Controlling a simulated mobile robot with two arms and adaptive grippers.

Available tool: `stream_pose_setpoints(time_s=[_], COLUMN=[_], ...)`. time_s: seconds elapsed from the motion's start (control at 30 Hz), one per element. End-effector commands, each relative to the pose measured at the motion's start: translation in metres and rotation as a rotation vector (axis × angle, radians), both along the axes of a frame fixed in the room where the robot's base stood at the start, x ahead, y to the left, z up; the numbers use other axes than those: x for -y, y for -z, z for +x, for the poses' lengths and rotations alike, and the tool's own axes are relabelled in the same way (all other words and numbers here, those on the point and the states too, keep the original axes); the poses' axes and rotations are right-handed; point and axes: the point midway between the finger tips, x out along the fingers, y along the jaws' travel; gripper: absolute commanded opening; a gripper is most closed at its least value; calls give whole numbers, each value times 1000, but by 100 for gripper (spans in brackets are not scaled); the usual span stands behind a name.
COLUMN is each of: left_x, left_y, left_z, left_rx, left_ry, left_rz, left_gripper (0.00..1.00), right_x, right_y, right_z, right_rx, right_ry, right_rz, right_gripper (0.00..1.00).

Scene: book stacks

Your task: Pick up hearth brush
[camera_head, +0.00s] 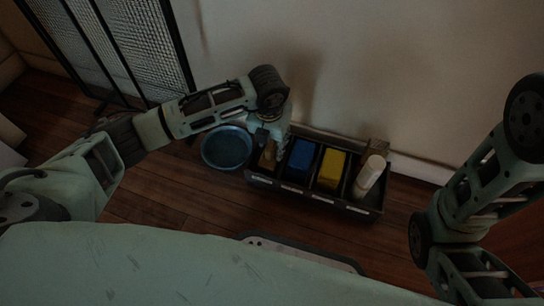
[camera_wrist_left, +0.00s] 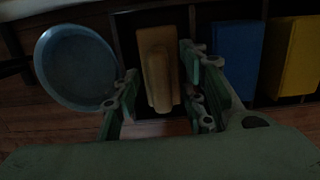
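The hearth brush appears to be the tan wooden piece (camera_head: 267,156) in the leftmost compartment of a dark divided bin (camera_head: 315,193) on the floor. In the left wrist view the brush (camera_wrist_left: 157,68) lies lengthwise, its handle toward me. My left gripper (camera_head: 268,138) is above that compartment and partly hides the brush in the head view. In the left wrist view its fingers (camera_wrist_left: 160,88) are spread, one on either side of the brush. I cannot tell whether they touch it. My right arm shows at the right, but its gripper is not in view.
A round blue pan (camera_head: 227,148) stands just left of the bin. Other compartments hold a blue block (camera_head: 299,160), a yellow block (camera_head: 331,170) and a white cylinder (camera_head: 370,173). The wall is close behind. A dark mesh screen (camera_head: 125,45) stands at the back left.

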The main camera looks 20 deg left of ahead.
Motion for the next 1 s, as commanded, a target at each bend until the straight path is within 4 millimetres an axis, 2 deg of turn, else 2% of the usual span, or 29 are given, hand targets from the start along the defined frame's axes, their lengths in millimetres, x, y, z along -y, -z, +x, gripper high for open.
stream_pose_setpoints(time_s=[0.13,0.6,1.0], left_x=[0,0,0], left_y=[-2,-1,-2], left_z=[0,0,0], left_rx=[0,0,0], left_ry=[0,0,0], left_rz=[-1,-1,-1], left_gripper=[39,0,0], right_x=[0,0,0], right_y=[-1,-1,-1], right_z=[0,0,0], right_rx=[0,0,0], right_ry=[0,0,0], right_rz=[0,0,0], right_gripper=[40,40,40])
